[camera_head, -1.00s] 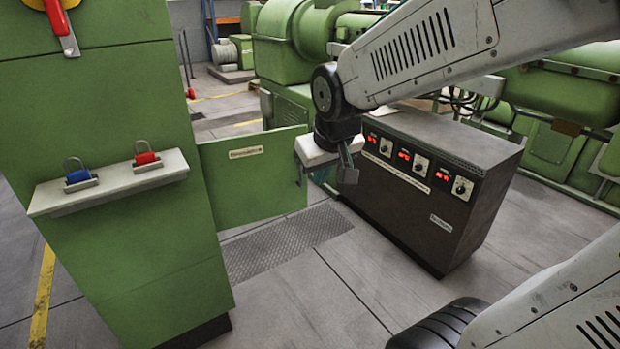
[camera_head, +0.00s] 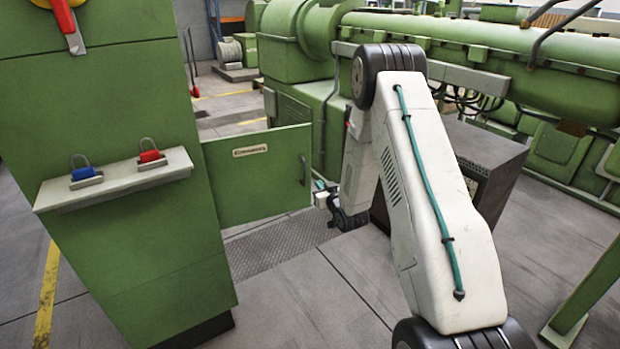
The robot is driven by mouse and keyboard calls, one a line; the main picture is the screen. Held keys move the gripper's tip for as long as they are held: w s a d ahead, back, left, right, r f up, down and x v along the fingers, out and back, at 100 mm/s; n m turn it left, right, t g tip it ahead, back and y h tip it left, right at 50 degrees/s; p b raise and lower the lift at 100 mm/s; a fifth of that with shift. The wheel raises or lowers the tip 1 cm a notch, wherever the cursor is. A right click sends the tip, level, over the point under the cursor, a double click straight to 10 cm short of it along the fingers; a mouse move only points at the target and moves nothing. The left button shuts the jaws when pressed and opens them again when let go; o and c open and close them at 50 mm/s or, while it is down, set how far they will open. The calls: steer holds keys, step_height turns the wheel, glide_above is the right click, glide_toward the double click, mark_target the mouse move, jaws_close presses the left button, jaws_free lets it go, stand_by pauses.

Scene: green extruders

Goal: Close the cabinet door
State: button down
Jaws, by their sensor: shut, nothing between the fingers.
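The green cabinet (camera_head: 115,130) stands at the left. Its green door (camera_head: 255,185) is open and extends right from the cabinet side, with a label near its top. A dark upright handle (camera_head: 303,170) is near the door's free right edge. My gripper (camera_head: 319,190) is shut and empty, just right of the door's free edge and a little below the handle. It is small and partly hidden by my wrist, and I cannot tell whether it touches the door.
A shelf (camera_head: 115,180) with a blue and a red padlock juts from the cabinet. A dark control box (camera_head: 490,150) stands behind my arm, which hides much of it. Green extruder machines fill the back. A metal floor plate (camera_head: 270,250) and open floor lie below the door.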

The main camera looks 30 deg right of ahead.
step_height(320, 180, down, 4)
steer(key=s+d+t, duration=0.1)
glide_toward(310, 176)
steer(key=w, duration=0.2)
steer(key=w+r, duration=0.1)
steer(key=w, duration=0.4)
steer(key=shift+a+r, duration=0.15)
steer(key=shift+r, duration=0.15)
